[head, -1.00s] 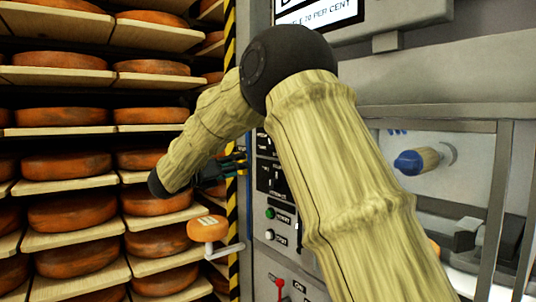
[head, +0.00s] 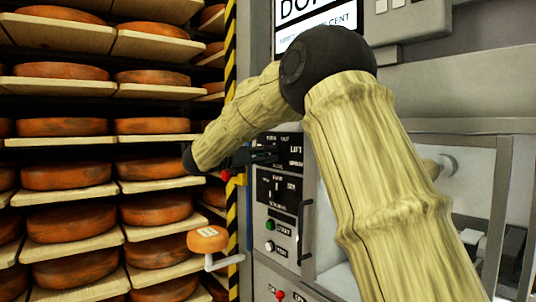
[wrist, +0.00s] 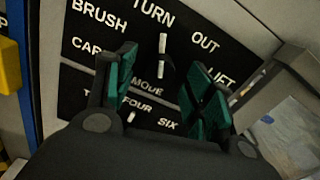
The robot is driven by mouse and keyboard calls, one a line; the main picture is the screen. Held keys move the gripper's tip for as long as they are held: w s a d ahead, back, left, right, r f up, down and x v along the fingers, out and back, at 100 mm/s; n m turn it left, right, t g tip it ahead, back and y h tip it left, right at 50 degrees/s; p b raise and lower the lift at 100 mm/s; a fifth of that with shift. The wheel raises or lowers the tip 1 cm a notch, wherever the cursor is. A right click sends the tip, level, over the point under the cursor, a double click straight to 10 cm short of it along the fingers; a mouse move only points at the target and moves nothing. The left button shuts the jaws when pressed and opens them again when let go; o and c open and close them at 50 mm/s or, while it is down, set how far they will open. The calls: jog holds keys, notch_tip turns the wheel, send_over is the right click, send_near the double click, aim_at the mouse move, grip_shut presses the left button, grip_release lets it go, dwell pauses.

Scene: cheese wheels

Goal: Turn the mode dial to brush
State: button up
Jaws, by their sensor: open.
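The mode dial (wrist: 162,68) shows in the wrist view, between my fingertips and a little beyond them, on a black plate marked MODE. Its white pointer line points up in the picture, towards TURN and left of OUT. The word BRUSH (wrist: 99,16) is at the upper left, with a partly covered label starting CAR below it and LIFT at the right. My gripper (wrist: 160,88) is open, its green pads either side of the dial with nothing held. I cannot tell whether a pad touches it. In the head view, my dark gripper is at the panel and the dial is not clear.
A second dial plate with FOUR and SIX (wrist: 131,117) lies below, partly covered by my gripper. Start and stop buttons (head: 269,236) are lower on the panel. Shelves of cheese wheels (head: 68,177) stand left, beyond a yellow-black striped post (head: 232,60).

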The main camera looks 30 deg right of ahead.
jog(key=shift+d, duration=0.65)
jog(key=shift+c, duration=0.2)
jog(key=c, duration=1)
